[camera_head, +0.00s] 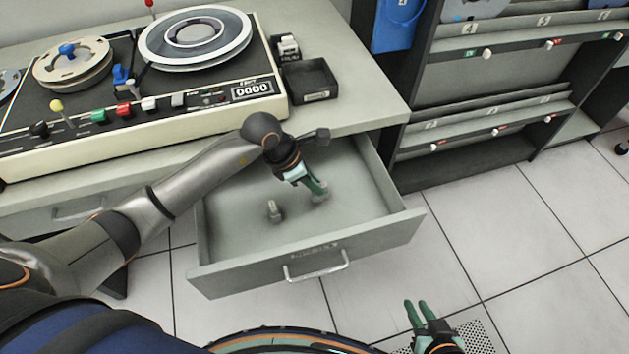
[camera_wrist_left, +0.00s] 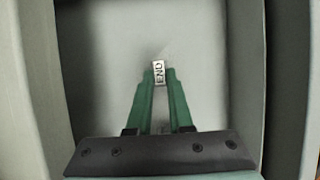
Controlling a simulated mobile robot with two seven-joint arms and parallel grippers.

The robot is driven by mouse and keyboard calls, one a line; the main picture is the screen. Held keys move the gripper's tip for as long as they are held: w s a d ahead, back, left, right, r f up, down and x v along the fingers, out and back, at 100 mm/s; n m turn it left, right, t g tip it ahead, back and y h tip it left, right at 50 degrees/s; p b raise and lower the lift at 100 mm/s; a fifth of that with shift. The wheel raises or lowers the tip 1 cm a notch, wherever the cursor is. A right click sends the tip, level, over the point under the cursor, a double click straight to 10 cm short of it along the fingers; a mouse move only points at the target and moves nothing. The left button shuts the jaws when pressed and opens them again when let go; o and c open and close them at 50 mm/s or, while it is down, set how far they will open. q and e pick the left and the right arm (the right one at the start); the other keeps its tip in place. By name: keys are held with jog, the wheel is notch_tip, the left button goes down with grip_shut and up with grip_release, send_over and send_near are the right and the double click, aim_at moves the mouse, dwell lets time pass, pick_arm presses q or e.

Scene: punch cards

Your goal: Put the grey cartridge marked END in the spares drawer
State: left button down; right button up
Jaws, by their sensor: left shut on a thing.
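The spares drawer (camera_head: 385,185) is pulled out below the desk, its front label too small to read. My left gripper (camera_head: 319,192) reaches down inside the drawer, over its floor. It is shut on the grey cartridge marked END, which shows as a small grey block at the fingertips (camera_head: 320,199). In the left wrist view, the END label (camera_wrist_left: 159,72) faces the camera between the green fingertips (camera_wrist_left: 160,80). I cannot tell whether the cartridge touches the drawer floor. My right gripper (camera_head: 417,306) is open and empty, low over the floor at the bottom.
Another small grey piece (camera_head: 275,211) stands in the drawer, left of my left gripper. A black tray (camera_head: 309,80) and a small dark holder (camera_head: 287,48) sit on the desk. A tape machine (camera_head: 130,100) fills the desk's left. A dark rack (camera_head: 480,90) stands right.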

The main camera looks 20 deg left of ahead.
aim_at(315, 198)
pick_arm(q)
jog(key=shift+f+b, duration=1.1)
jog(key=shift+f, duration=0.3)
dwell(0.4)
jog(key=c, duration=0.7)
grip_release()
jog(key=shift+r, duration=0.1)
jog(key=shift+c, duration=1.1)
